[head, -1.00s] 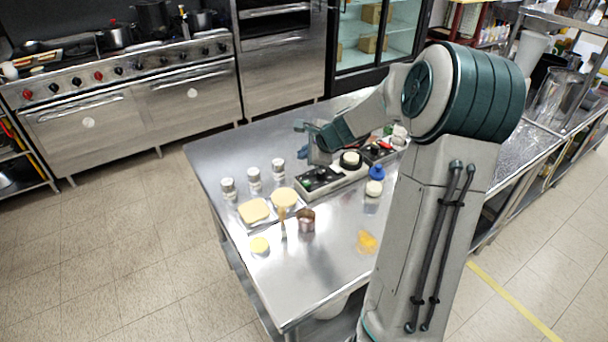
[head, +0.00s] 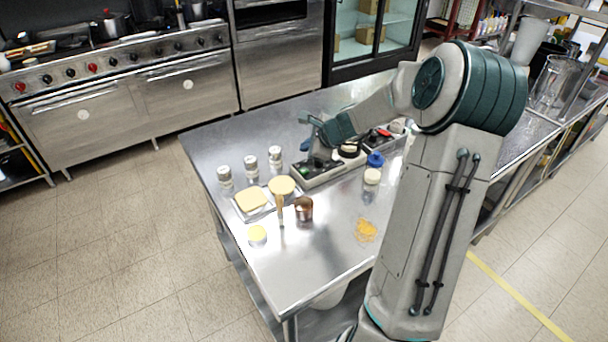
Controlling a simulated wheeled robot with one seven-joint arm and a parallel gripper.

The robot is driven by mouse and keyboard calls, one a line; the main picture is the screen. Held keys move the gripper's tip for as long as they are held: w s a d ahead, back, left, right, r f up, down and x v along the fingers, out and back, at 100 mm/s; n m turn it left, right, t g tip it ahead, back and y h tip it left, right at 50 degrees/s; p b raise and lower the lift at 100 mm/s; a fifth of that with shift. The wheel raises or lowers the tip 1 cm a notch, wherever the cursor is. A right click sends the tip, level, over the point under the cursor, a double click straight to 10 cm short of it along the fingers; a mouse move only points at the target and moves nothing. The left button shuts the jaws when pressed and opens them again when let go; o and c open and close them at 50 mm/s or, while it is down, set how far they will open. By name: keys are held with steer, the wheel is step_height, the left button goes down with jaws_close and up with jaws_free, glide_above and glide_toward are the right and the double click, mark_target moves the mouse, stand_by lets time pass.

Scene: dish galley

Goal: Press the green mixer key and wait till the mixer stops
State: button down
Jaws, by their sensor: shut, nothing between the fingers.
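The mixer (head: 335,173) is a long grey unit on the steel table, with a dark key panel (head: 308,170) at its left end. A round black and white part (head: 350,150) sits on its right half. A small green spot shows on the panel, but the keys are too small to tell apart. My gripper (head: 319,160) is shut and empty, pointing down over the panel and hiding part of it. I cannot tell whether its tips touch a key or whether the mixer runs.
Several white-lidded jars (head: 250,163) stand left of the mixer. In front are a tray (head: 241,214) with pale yellow pieces, a brown cup (head: 304,208) and orange bits (head: 365,231). A blue-topped item (head: 375,160) stands close on the right.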

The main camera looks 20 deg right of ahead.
mark_target(307, 172)
steer(key=shift+f+b, duration=2)
steer(key=shift+f, duration=0.75)
steer(key=shift+f+b, duration=0.4)
steer(key=shift+b, duration=0.15)
steer(key=shift+f+b, duration=0.5)
steer(key=shift+r, duration=0.1)
stand_by(0.5)
steer(key=shift+r+p, duration=0.65)
steer(key=shift+r, duration=0.15)
steer(key=shift+r, duration=0.15)
step_height(307, 172, up, 5)
steer(key=p, duration=0.4)
